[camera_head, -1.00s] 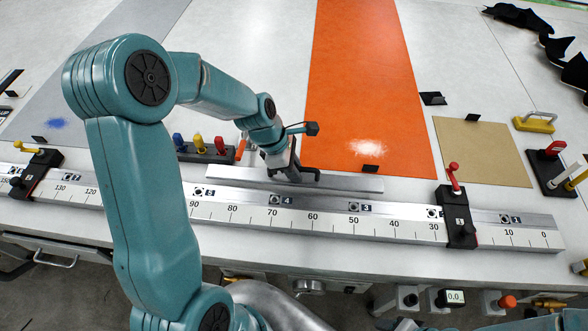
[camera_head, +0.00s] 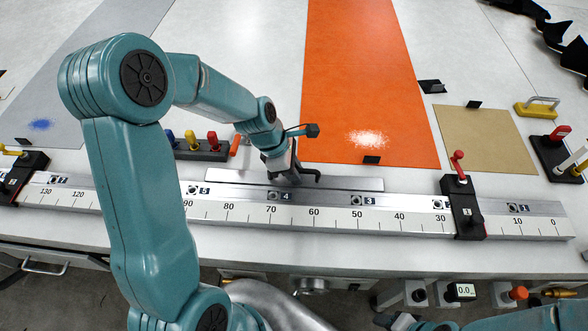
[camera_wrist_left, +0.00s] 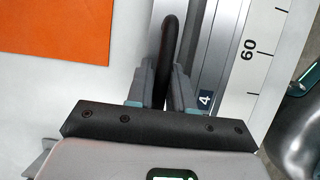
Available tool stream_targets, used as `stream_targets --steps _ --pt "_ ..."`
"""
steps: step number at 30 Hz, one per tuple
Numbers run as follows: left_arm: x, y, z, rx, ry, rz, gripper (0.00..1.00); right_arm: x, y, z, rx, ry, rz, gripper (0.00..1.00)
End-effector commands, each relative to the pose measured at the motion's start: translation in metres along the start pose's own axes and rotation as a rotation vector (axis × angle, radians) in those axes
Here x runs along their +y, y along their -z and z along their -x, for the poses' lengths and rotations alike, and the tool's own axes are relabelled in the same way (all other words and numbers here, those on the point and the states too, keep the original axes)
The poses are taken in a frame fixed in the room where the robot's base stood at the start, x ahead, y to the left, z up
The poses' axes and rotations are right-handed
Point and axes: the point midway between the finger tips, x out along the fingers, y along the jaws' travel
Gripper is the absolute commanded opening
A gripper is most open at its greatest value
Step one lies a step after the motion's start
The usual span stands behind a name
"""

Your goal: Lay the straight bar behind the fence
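The straight bar (camera_head: 345,184) is a slim silver strip with a dark looped handle (camera_head: 312,177). It lies along the back side of the fence (camera_head: 330,211), a long metal rail with a number scale, close to it; I cannot tell whether they touch. My left gripper (camera_head: 291,179) is over the bar's middle. In the left wrist view its fingers (camera_wrist_left: 162,90) stand closed on both sides of the dark handle (camera_wrist_left: 167,45), with the fence (camera_wrist_left: 222,50) just to the right. My right arm shows at the bottom right edge; its gripper there is mostly cut off.
Black stop blocks with levers (camera_head: 463,207) sit across the fence at right and far left. A rack with coloured handles (camera_head: 200,149) stands behind the fence, left of the bar. An orange mat (camera_head: 365,90) and tan mat (camera_head: 485,138) lie behind.

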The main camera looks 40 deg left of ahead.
Motion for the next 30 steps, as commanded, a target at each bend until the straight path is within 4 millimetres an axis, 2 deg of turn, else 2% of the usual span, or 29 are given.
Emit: stream_targets --steps 1,2,13,17,20,30 --pt "0.001 0.0 0.0 0.0 -0.001 -0.001 0.39 0.0 0.0 0.0 0.0 0.0 0.0 0.56" --pt "0.001 -0.001 0.0 0.0 -0.001 -0.001 0.45 0.0 0.0 0.0 0.001 0.0 0.0 0.56" --pt "0.001 0.0 0.0 0.0 0.001 -0.001 0.45 0.0 0.0 0.0 0.0 0.0 0.0 0.56" --pt "0.002 -0.001 0.009 -0.001 -0.002 -0.001 0.45 -0.001 0.0 0.003 0.001 0.0 0.0 0.56" --pt "0.002 -0.001 0.025 -0.002 -0.006 -0.001 0.45 -0.001 0.0 0.002 0.001 0.0 0.0 0.56" --pt "0.002 -0.001 0.101 -0.001 -0.005 0.0 0.45 0.0 0.0 -0.001 0.0 0.0 0.0 0.56"
